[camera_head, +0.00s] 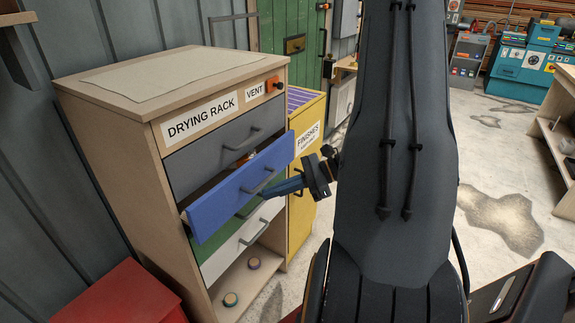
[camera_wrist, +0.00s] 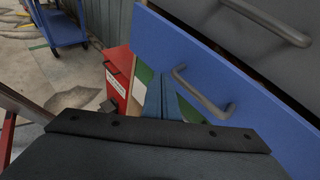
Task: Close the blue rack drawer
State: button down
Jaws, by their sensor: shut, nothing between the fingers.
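The blue drawer (camera_head: 236,192) of the wooden drying rack (camera_head: 110,140) stands partly open, pulled out past the grey drawer (camera_head: 222,150) above and the green and white drawers below. Its dark bar handle shows in the wrist view (camera_wrist: 203,92) on the blue front (camera_wrist: 185,45). My gripper (camera_head: 272,190) is shut and empty. Its fingers (camera_wrist: 168,100) are close to the blue front near the handle; I cannot tell whether they touch it. Part of the open drawer's inside shows dark above the blue front, with a small orange thing in it.
A yellow finishes cabinet (camera_head: 304,150) stands right beside the rack. A red box (camera_head: 120,295) is at the lower left, and it also seems to show in the wrist view (camera_wrist: 118,80). Two small round things lie on the rack's bottom shelf (camera_head: 250,280). Open floor (camera_head: 490,170) lies to the right.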

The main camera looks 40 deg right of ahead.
jog(key=d+f+m+t+h, duration=0.2)
jog(key=d+m+t, duration=0.35)
jog(key=d, duration=0.55)
jog(key=m+t+h, duration=0.3)
jog(key=m+t, duration=0.1)
send_near(280, 158)
jog(key=p+x, duration=0.3)
jog(key=x, duration=0.3)
jog(key=shift+w+a+p, duration=0.15)
jog(key=shift+p, duration=0.15)
